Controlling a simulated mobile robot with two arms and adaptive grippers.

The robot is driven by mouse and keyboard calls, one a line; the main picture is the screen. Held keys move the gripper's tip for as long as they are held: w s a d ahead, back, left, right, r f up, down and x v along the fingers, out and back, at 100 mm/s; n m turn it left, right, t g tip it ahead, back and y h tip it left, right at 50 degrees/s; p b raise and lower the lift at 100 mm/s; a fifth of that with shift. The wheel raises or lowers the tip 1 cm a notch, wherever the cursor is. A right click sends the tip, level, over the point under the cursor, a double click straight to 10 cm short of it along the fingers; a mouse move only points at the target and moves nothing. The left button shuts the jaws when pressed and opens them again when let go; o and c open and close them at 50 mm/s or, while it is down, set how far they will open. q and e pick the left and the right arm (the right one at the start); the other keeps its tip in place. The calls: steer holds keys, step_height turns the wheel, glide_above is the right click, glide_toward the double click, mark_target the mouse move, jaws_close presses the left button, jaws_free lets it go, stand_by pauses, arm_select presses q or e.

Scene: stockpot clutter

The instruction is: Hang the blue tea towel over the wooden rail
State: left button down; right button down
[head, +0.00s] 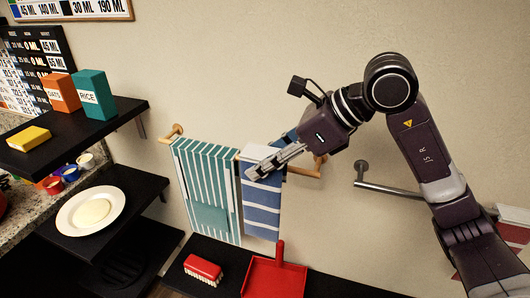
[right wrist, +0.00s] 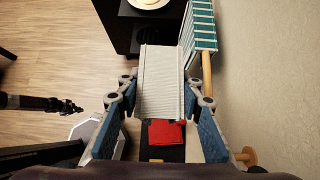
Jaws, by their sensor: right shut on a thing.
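The blue tea towel (head: 262,205), with white stripes, hangs down by the right part of the wooden rail (head: 306,171). My right gripper (head: 262,170) is shut on its pale top end. In the right wrist view a pale ribbed surface, which looks like the towel (right wrist: 160,85), lies between the fingers. The rail (right wrist: 207,78) shows bare just to its right there, so the towel appears to be in front of the rail. My left gripper (right wrist: 68,106) seems to show small and dark at the left of that view; its jaws are unclear.
A green striped towel (head: 206,185) hangs on the rail's left part. A metal bar (head: 385,187) is on the wall to the right. Below are a red brush (head: 203,268) and a red dustpan (head: 275,277). Dark shelves with boxes (head: 93,93) and a plate (head: 68,216) stand left.

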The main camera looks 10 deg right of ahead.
steer(key=shift+w+d+r, duration=0.15)
steer(key=shift+r, duration=0.25)
steer(key=shift+w+d+p, duration=0.35)
steer(key=shift+w+d, duration=0.45)
steer(key=shift+w, duration=0.45)
steer(key=shift+w+d+p, duration=0.35)
steer(key=shift+w+d, duration=0.5)
steer(key=shift+w, duration=0.4)
steer(key=shift+w+d+p, duration=0.35)
steer(key=shift+w+d, duration=0.45)
steer(key=shift+w, duration=0.45)
step_height(320, 180, down, 10)
steer(key=b, duration=0.8)
steer(key=shift+s+r, duration=0.1)
steer(key=shift+r, duration=0.05)
steer(key=c, duration=1.3)
jaws_free()
steer(key=shift+o, duration=0.2)
steer(key=v, duration=1.2)
